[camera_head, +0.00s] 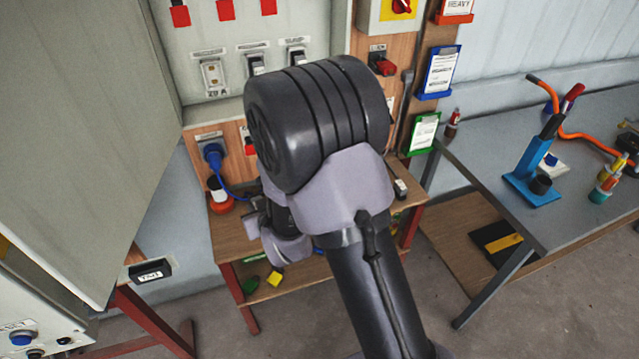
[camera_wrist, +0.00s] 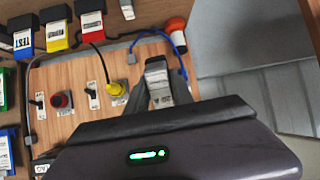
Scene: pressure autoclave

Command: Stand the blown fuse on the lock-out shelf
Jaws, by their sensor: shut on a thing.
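My gripper (camera_wrist: 159,92) shows in the wrist view with its dark fingers shut on the blown fuse. The fuse (camera_wrist: 157,78) is a small grey and white block with a dark top and a label, gripped between the fingertips. Behind it is a wooden surface; whether the fuse touches it I cannot tell. In the head view my arm hides the fuse and most of the gripper. A wooden bench (camera_head: 238,236) with red legs stands behind my arm. Which surface is the lock-out shelf I cannot tell for certain.
The grey panel holds a pale fuse holder (camera_head: 213,76) beside two dark ones. The grey table (camera_head: 480,165) at right carries a blue stand (camera_head: 535,165). A large grey cabinet (camera_head: 80,110) closes off the left.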

